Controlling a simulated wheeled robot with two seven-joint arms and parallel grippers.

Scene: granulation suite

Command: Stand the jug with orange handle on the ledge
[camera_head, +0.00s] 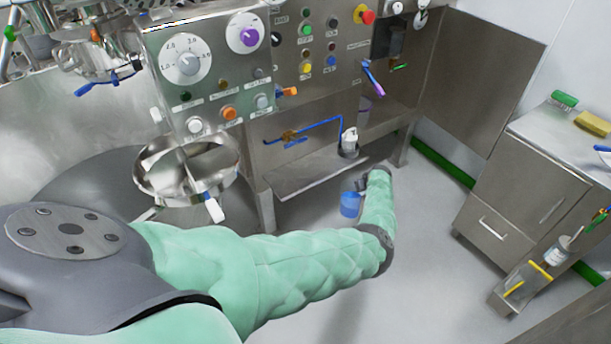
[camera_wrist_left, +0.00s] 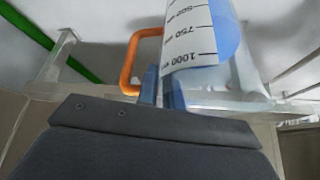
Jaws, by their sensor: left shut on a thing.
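The jug shows as a small blue body (camera_head: 350,206) in the head view, beside the end of my left arm. In the left wrist view the jug (camera_wrist_left: 192,40) has a white scale reading 750 and 1000, blue contents or wall, and an orange handle (camera_wrist_left: 128,62). My left gripper (camera_wrist_left: 162,88) is shut on the jug by the handle side; the exact contact is partly hidden. In the head view this gripper (camera_head: 364,184) is partly hidden by its own wrist. The steel ledge (camera_head: 308,178) lies beyond the jug, below the control panel. My right gripper is not in view.
A small whitish vessel (camera_head: 349,146) stands at the ledge's right part, below a blue pipe (camera_head: 318,128). A steel bowl (camera_head: 165,180) hangs left of the ledge. A drawer cabinet (camera_head: 520,190) stands at right. The ledge's left and middle look clear.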

